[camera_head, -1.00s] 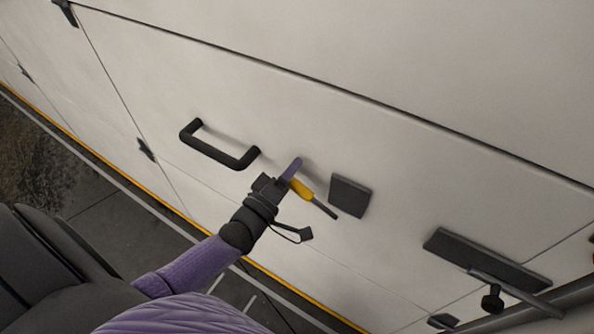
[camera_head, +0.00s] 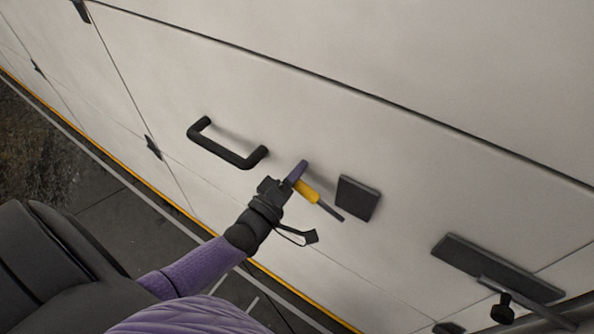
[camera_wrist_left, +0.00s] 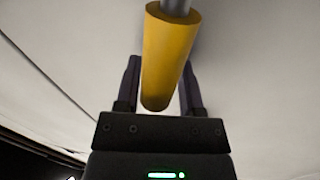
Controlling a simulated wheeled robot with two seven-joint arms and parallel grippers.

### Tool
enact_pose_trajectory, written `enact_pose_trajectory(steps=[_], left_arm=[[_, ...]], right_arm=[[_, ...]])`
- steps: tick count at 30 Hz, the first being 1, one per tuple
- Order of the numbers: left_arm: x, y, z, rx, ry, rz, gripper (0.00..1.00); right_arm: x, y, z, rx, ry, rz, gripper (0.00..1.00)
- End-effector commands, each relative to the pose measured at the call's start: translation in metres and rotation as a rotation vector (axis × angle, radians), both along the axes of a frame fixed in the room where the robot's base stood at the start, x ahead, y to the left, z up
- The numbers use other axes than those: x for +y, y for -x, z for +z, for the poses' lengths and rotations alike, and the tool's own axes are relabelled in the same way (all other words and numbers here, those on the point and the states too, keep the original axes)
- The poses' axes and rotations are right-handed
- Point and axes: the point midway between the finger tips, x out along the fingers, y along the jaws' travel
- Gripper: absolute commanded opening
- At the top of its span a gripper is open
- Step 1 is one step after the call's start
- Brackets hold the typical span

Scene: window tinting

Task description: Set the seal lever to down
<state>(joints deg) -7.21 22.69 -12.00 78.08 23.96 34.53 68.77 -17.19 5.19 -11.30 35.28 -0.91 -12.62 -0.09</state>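The seal lever's yellow grip (camera_head: 307,192) shows near the middle of the head view, with a thin grey rod running toward the lower right. The rod's end appears close to a dark square plate (camera_head: 358,198) on the white wall; whether they join is unclear. My left gripper (camera_head: 297,177) is at the upper-left end of the grip. In the left wrist view the yellow grip (camera_wrist_left: 167,55) lies between my two dark fingers (camera_wrist_left: 160,82), close against both, and the rod comes out at the top. My right gripper is not in view.
A black U-shaped handle (camera_head: 227,150) sits on the wall left of the lever. A long dark plate (camera_head: 495,265) is at the lower right, with a rod and black knob (camera_head: 503,308) in front. A yellow edge strip (camera_head: 110,160) runs along the wall's bottom.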

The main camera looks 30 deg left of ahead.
Motion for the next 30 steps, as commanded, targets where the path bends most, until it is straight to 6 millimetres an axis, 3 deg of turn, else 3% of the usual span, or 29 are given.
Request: enact_pose_trajectory(steps=[5,19,30], left_arm=[[0.001,0.007,-0.001,-0.001,-0.001,0.0,0.49],[0.009,0.09,-0.017,0.002,0.0,0.0,0.49],[0.01,0.097,-0.018,0.0,0.0,0.0,0.49]], right_arm=[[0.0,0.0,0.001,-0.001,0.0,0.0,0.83],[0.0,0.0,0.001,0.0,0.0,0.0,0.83],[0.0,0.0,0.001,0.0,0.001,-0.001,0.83]])
